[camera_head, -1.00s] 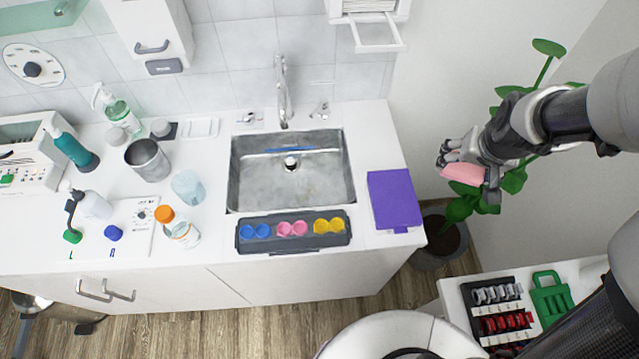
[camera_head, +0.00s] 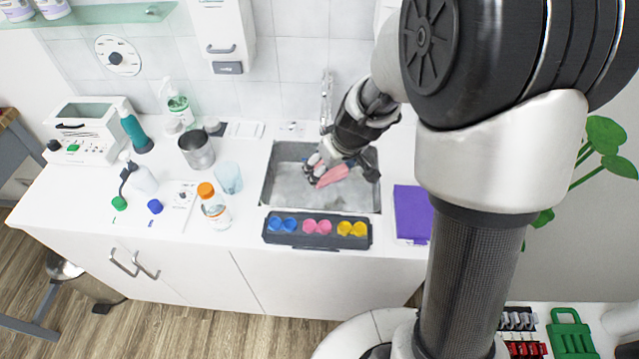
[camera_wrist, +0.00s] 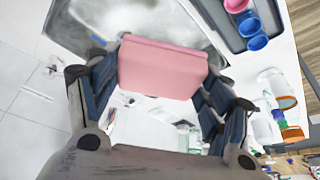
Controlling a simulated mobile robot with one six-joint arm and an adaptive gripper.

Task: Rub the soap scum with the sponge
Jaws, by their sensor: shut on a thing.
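My gripper (camera_head: 318,172) is shut on the pink sponge (camera_head: 332,176). The sponge shows as a pink block (camera_wrist: 162,68) between the fingers in the wrist view. The gripper holds it over the metal sink (camera_head: 283,197), near the middle of the basin; I cannot tell whether it touches the bottom. The basin floor has a whitish, cloudy look that may be the soap scum (camera_head: 293,185). The wrist view also shows a cloudy grey basin surface (camera_wrist: 162,22) beyond the sponge. My arm hides the right back of the sink.
A dark tray (camera_head: 319,241) with blue, pink and yellow cups stands at the sink's front edge. A purple pad (camera_head: 412,213) lies to the right. A glass (camera_head: 229,178), an orange-capped bottle (camera_head: 215,208) and a metal cup (camera_head: 196,150) stand left. The faucet (camera_head: 326,97) rises behind.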

